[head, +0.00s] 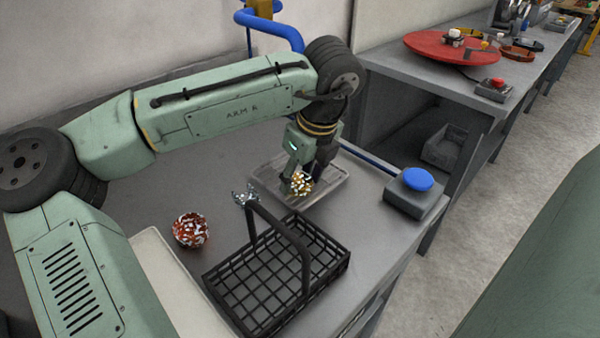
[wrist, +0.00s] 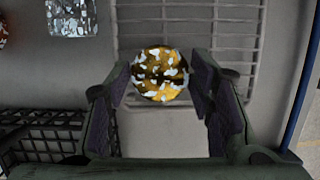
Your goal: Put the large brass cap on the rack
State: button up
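The brass cap (head: 302,183) is a rounded gold piece with white and dark patches. In the wrist view the cap (wrist: 160,74) sits between my fingertips, with a finger close against each side. My gripper (head: 304,176) points down over the rack and appears shut on the cap. The rack (wrist: 190,28) is a pale wire grid, and in the head view it shows as a low grey tray-like piece (head: 335,190) under my gripper. I cannot tell whether the cap touches the rack. The cap's underside is hidden.
A black wire basket (head: 215,281) with a tall handle stands in front of the rack. A silver patched piece (head: 240,196) and a red-and-white one (head: 190,230) lie to the left. A blue button box (head: 412,200) stands at the right table edge.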

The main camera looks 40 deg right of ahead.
jog(key=o, duration=0.3)
jog(key=shift+r, duration=0.25)
jog(key=shift+v, duration=1.2)
jog(key=s+b, duration=0.1)
jog(key=s, duration=0.3)
jog(key=s+b, duration=0.1)
jog(key=s, duration=0.3)
jog(key=s+b, duration=0.1)
jog(key=s, duration=0.3)
jog(key=shift+d+r, duration=0.25)
jog(key=shift+d, duration=0.1)
